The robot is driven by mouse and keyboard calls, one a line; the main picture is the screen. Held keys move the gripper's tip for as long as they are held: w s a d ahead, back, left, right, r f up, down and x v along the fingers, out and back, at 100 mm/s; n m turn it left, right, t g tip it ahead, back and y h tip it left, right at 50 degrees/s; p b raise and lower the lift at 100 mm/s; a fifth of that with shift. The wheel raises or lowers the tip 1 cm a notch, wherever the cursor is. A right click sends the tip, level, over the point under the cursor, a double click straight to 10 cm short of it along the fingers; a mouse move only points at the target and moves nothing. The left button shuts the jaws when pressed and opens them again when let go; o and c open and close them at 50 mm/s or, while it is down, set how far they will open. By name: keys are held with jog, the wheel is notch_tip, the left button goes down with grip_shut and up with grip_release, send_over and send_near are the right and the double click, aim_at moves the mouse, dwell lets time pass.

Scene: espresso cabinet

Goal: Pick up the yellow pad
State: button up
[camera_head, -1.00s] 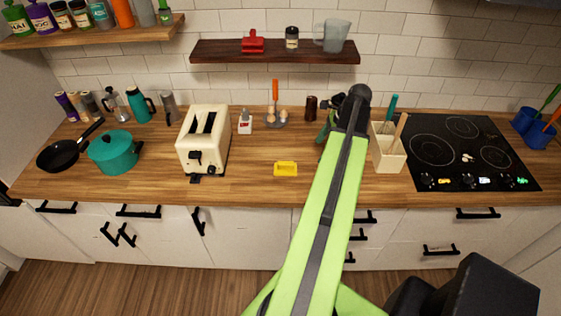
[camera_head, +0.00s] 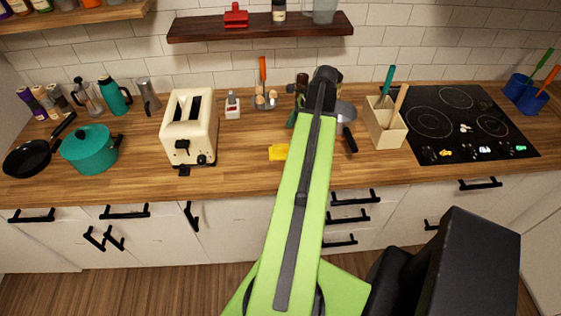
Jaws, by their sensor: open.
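The yellow pad (camera_head: 278,152) lies flat on the wooden counter near its front edge, right of the toaster. My gripper (camera_head: 296,110) is small and mostly hidden beside the black end of the arm. It is open, farther back over the counter than the pad and slightly to its right, apart from it. Its height above the counter cannot be told.
A cream toaster (camera_head: 189,127) stands left of the pad. A small pan (camera_head: 346,116) and a utensil box (camera_head: 384,126) stand right of my arm, beside the cooktop (camera_head: 450,122). A dark shelf (camera_head: 210,29) hangs above.

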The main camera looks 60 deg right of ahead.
aim_at(283, 145)
jog(key=b+x, duration=0.4)
jog(key=x, duration=0.1)
jog(key=b+x, duration=0.3)
jog(key=x, duration=0.2)
jog(key=shift+w+d+f+b, duration=0.15)
jog(key=shift+d+b, duration=0.05)
jog(key=shift+b, duration=0.2)
jog(key=shift+c, duration=0.5)
jog(key=c, duration=1.4)
jog(key=shift+r, duration=0.3)
jog(key=r+p, duration=0.1)
jog(key=p, duration=0.1)
jog(key=r+p, duration=0.3)
jog(key=r, duration=0.1)
jog(key=shift+s+d+r+p, duration=0.15)
jog(key=shift+s+d+p, duration=0.05)
jog(key=shift+s+p, duration=0.2)
jog(key=s+d+r+p, duration=0.4)
jog(key=s+r+p, duration=0.1)
jog(key=s, duration=0.5)
jog(key=shift+r+p, duration=0.3)
